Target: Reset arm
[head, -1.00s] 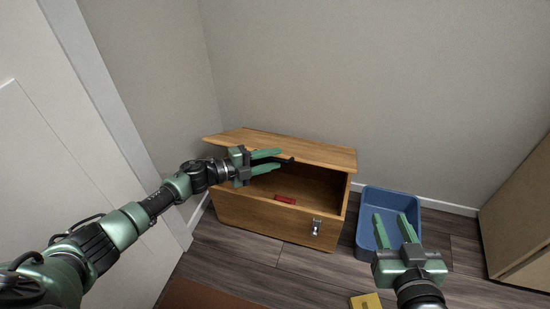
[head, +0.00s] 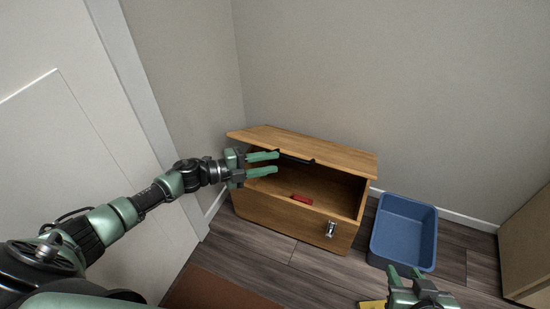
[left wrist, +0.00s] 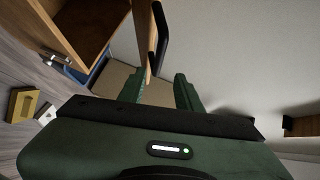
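My left gripper (head: 277,163) is open, with its two green fingers apart and nothing seen between them. In the head view it overlaps the left part of the opening of a wooden cabinet (head: 285,227). In the left wrist view its fingers (left wrist: 158,92) also show apart, near a dark handle (left wrist: 161,40). My right gripper (head: 405,271) is at the bottom right of the head view, lower than the blue bin. Its two fingers are apart and it looks empty.
A red object (head: 301,199) lies in the open cabinet. A blue bin (head: 431,240) stands on the floor to the right. A yellow block (head: 371,304) is partly cut off at the bottom edge. A white door (head: 75,140) is at left and a wooden cabinet side (head: 528,250) at far right.

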